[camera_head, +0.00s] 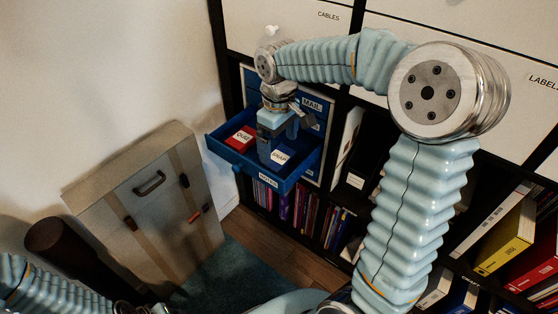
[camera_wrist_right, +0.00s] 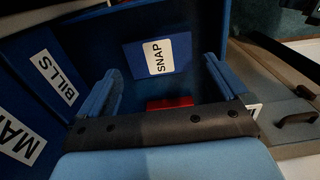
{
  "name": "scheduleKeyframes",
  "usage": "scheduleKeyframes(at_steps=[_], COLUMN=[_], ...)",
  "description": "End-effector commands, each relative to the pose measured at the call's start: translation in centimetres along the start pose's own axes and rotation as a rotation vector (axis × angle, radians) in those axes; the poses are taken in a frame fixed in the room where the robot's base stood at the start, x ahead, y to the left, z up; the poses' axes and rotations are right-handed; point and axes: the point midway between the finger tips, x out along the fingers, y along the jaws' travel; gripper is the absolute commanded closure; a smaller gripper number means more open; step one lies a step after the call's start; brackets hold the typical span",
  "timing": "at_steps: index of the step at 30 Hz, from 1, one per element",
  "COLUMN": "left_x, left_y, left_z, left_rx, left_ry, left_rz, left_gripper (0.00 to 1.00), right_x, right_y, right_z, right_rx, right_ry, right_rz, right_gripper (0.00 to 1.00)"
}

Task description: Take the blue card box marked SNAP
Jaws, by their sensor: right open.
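The blue card box marked SNAP (camera_head: 281,156) lies in the open blue drawer (camera_head: 238,166), in its right part. In the right wrist view the SNAP box (camera_wrist_right: 158,55) shows its white label, between and beyond the fingers. A red box marked QUIZ (camera_head: 240,138) lies in the drawer's left part; a red piece of it (camera_wrist_right: 170,103) shows low in the wrist view. My right gripper (camera_head: 278,140) is open and empty, pointing down over the drawer; both blue fingers (camera_wrist_right: 160,88) stand apart from the SNAP box. Only my left arm shows at the lower left; its gripper is not visible.
More blue drawer fronts, one marked MAIL (camera_head: 312,105), stand behind the open drawer. Books (camera_head: 300,210) fill the shelf below. A grey case (camera_head: 150,205) leans against the wall at the left. Binders (camera_head: 505,240) stand at the right.

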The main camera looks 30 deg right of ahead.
Motion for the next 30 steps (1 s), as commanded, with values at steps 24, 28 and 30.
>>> scheduleKeyframes(at_steps=[24,28,30], left_x=[0.6,0.6,0.5], left_y=[-0.4,-0.4,-0.4], left_z=[-0.1,-0.1,-0.1], left_rx=[-0.003,-0.003,-0.003], left_ry=[0.004,0.004,0.004], left_rz=[-0.003,-0.003,-0.003], left_gripper=[0.52,0.52,0.52], right_x=[4.0,4.0,3.9], right_y=[0.1,0.1,0.1], right_z=[0.0,0.0,0.0], right_rx=[-0.001,-0.001,-0.001], right_ry=[0.0,0.0,0.0], right_rz=[0.0,0.0,0.0], right_gripper=[0.38,0.38,0.38])
